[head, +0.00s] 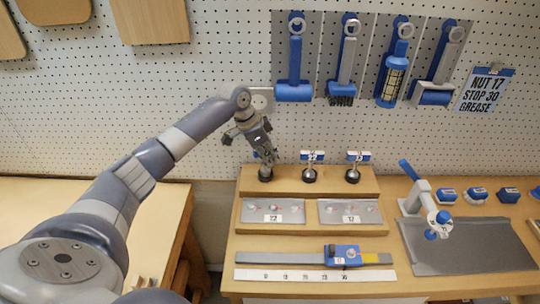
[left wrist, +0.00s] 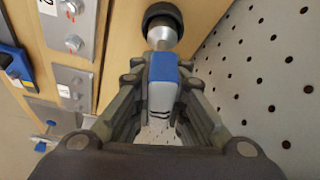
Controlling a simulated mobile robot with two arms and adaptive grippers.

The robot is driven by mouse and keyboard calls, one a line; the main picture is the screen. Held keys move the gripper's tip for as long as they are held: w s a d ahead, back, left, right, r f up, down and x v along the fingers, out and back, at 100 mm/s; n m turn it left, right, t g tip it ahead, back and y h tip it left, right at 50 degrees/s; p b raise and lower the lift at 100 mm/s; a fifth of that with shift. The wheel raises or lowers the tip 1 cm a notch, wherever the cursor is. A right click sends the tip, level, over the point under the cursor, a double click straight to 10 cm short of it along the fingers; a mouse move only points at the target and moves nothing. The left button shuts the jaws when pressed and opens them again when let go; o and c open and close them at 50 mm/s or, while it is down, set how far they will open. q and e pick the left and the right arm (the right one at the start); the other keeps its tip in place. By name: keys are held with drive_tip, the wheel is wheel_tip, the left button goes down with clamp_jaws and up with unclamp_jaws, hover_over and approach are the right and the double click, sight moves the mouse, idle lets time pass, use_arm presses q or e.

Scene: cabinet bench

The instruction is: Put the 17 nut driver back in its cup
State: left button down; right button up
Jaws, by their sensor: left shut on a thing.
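My left gripper (head: 264,153) is shut on a nut driver at the left end of the wooden rack (head: 330,182). In the left wrist view the driver (left wrist: 163,72) has a blue and pale handle between the fingers and a silver part. The silver part meets a black cup (left wrist: 162,12), which also shows in the head view (head: 265,175). I cannot tell how deep it sits, and its number is not readable. A driver labelled 22 (head: 312,157) and another driver (head: 355,158) with an unclear label stand upright in cups to the right. My right gripper is not in view.
Metal plates marked 22 (head: 273,212) and 17 (head: 350,212) lie before the rack. A blue stop (head: 343,254) sits on a rail behind a numbered scale (head: 310,275). A blue-white lever device (head: 425,205) stands by a grey mat (head: 470,250). The pegboard (head: 200,100) rises close behind.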

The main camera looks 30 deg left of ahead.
use_arm(q)
drive_tip(key=shift+f, duration=0.6)
drive_tip(key=c, duration=1.5)
unclamp_jaws()
drive_tip(key=v, duration=1.2)
drive_tip(key=shift+w, duration=0.1)
